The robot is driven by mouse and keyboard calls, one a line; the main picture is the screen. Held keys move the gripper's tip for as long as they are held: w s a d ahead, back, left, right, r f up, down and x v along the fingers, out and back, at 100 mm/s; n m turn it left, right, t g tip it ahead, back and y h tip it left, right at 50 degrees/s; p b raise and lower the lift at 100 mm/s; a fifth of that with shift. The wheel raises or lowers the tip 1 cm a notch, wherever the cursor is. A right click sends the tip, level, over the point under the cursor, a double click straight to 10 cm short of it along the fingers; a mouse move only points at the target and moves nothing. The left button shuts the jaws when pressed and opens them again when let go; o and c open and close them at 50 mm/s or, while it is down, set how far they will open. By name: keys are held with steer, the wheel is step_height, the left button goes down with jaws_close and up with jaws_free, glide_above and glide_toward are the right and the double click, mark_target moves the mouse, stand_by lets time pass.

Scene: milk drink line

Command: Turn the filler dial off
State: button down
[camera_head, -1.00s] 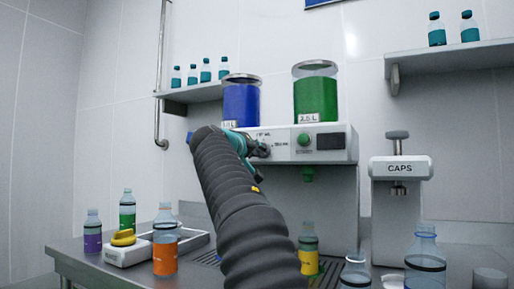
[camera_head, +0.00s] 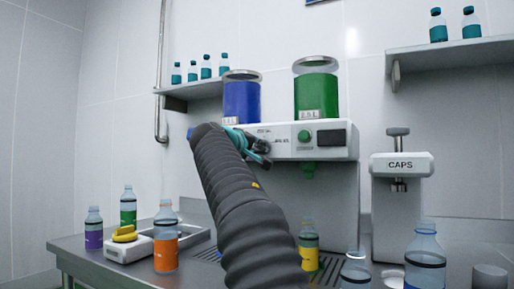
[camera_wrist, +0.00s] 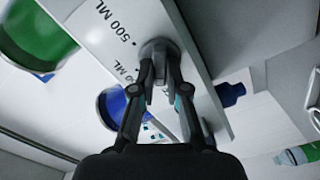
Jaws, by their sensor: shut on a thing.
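The filler (camera_head: 285,152) is a white machine with a blue tank and a green tank on top. Its dial (camera_wrist: 158,48) is a round grey knob on the white front panel, beside printed volume marks, one reading 500 ML. My gripper (camera_wrist: 160,78) has its two dark fingers on either side of the dial's grip, shut on it. In the head view my gripper (camera_head: 258,150) is at the left part of the filler's front, and it hides most of the dial. I cannot tell which mark the dial points to.
A green button (camera_head: 304,136) and a dark display (camera_head: 331,139) are on the panel's right. A CAPS machine (camera_head: 402,166) stands further right. Several bottles, such as the orange one (camera_head: 165,240), stand on the counter. A yellow knob (camera_head: 124,234) sits on a white device at left.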

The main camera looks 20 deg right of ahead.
steer(key=c, duration=1.2)
jaws_free()
steer(key=shift+a, duration=0.1)
steer(key=v, duration=1.2)
steer(key=s+a+f+g+y, duration=0.1)
steer(key=s+a+f+y, duration=0.2)
steer(key=s+f, duration=0.7)
steer(key=s+a+f+m+g+y, duration=0.1)
steer(key=s+f+y, duration=0.5)
steer(key=f, duration=1.7)
steer(key=s+a+f+g+y, duration=0.3)
steer(key=s+a+f+y, duration=0.2)
steer(key=s+f, duration=0.9)
step_height(320, 180, down, 2)
steer(key=shift+s+f+m, duration=0.2)
steer(key=shift+m, duration=0.2)
